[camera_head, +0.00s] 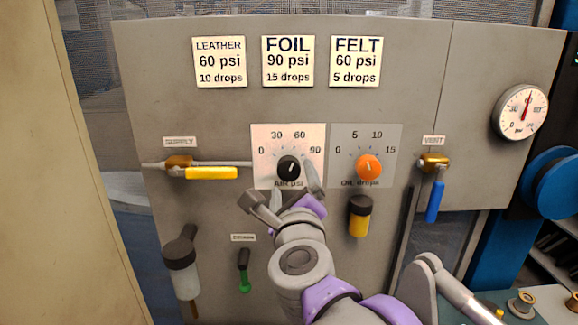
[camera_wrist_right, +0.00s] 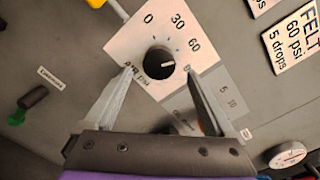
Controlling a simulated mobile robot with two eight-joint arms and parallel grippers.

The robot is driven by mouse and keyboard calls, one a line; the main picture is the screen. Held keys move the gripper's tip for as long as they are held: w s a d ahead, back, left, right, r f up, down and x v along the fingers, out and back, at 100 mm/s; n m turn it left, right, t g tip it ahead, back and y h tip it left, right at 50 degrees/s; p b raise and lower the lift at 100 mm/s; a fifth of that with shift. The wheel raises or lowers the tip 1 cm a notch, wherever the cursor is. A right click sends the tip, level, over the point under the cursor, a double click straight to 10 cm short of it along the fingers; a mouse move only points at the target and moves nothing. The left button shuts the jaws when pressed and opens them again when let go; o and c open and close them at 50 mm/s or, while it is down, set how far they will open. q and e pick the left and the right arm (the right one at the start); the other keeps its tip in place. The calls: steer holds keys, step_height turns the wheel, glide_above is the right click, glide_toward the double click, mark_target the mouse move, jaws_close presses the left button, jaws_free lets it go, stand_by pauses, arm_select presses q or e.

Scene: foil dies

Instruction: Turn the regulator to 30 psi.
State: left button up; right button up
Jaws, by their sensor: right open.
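The regulator is a black knob (camera_head: 289,167) on a white "Air psi" dial plate (camera_head: 262,171) marked 0, 30, 60 and 90. In the right wrist view the knob (camera_wrist_right: 159,62) has a white mark pointing right, roughly toward 60 to 90; the exact reading is unclear. My right gripper (camera_head: 294,188) is open and empty, just below the knob in the head view. In the right wrist view its two fingers (camera_wrist_right: 152,74) stand either side of the knob, apart from it. My left gripper is not in view.
An orange oil drops knob (camera_head: 369,167) sits close right of the regulator. A yellow-handled supply valve (camera_head: 211,173) is at left, a blue-handled vent valve (camera_head: 435,200) at right. A round gauge (camera_head: 520,112) hangs at far right, its red needle pointing up. Cards (camera_head: 288,61) are above.

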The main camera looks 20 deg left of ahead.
mark_target(291, 172)
steer(key=x, duration=0.6)
steer(key=shift+w+a+p, duration=0.1)
steer(key=shift+w+p, duration=0.05)
steer(key=shift+p, duration=0.2)
steer(key=shift+c, duration=0.3)
steer(key=c, duration=1.3)
steer(key=n+b, duration=0.1)
steer(key=n, duration=0.2)
steer(key=shift+f+n, duration=0.1)
steer(key=shift+n, duration=0.2)
steer(key=shift+n+b, duration=0.85)
steer(key=shift+n, duration=1.65)
